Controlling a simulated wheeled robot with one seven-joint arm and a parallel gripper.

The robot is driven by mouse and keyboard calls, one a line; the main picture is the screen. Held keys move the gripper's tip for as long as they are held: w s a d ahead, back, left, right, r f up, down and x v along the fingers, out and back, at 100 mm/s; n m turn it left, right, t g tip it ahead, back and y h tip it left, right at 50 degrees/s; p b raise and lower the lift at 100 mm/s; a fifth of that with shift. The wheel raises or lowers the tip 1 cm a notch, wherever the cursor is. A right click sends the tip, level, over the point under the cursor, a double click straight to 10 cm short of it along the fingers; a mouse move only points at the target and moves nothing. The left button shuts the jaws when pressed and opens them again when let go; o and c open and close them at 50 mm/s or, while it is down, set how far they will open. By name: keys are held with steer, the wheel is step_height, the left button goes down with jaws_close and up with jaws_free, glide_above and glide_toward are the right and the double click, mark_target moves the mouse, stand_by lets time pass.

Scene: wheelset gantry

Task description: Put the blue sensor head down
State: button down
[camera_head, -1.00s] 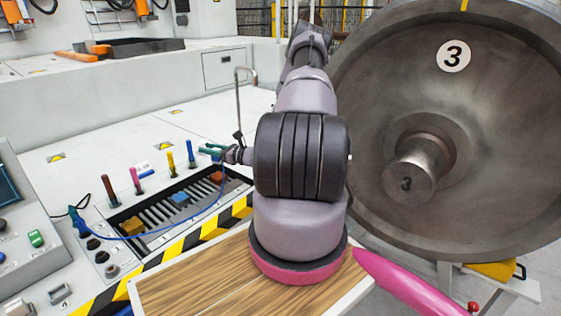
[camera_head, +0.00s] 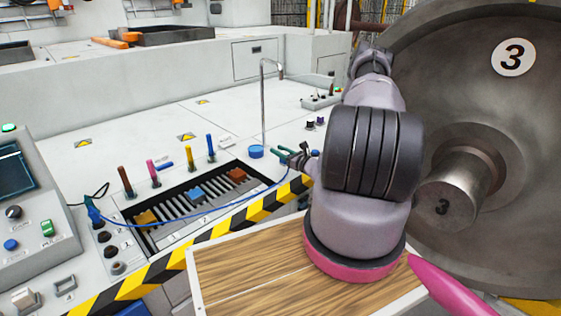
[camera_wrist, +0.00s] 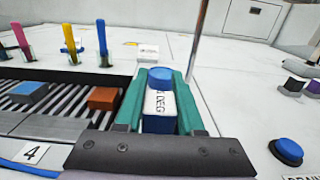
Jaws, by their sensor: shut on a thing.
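The blue sensor head (camera_wrist: 157,124) sits between the green fingers of my gripper (camera_wrist: 160,100) in the wrist view. It has a white label reading "DEG" and a blue lower part. My gripper (camera_head: 287,153) is shut on it, above the white bench top to the right of the slotted tray. The head itself is too small to make out in the head view. A blue cable (camera_head: 200,220) runs from a blue plug (camera_head: 92,210) at the left towards my gripper. I cannot tell the gap between head and bench.
A round blue pot or disc (camera_head: 256,152) stands just beyond my fingertips, near a thin bent pole (camera_head: 263,105). The slotted tray (camera_head: 160,238) holds coloured blocks, with several upright coloured sticks behind. A blue button (camera_wrist: 287,151) is at right. The large wheel (camera_head: 485,100) fills the right side.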

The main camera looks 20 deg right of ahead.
steer(key=shift+f, duration=2.15)
steer(key=shift+f, duration=0.1)
steer(key=c, duration=0.5)
jaws_free()
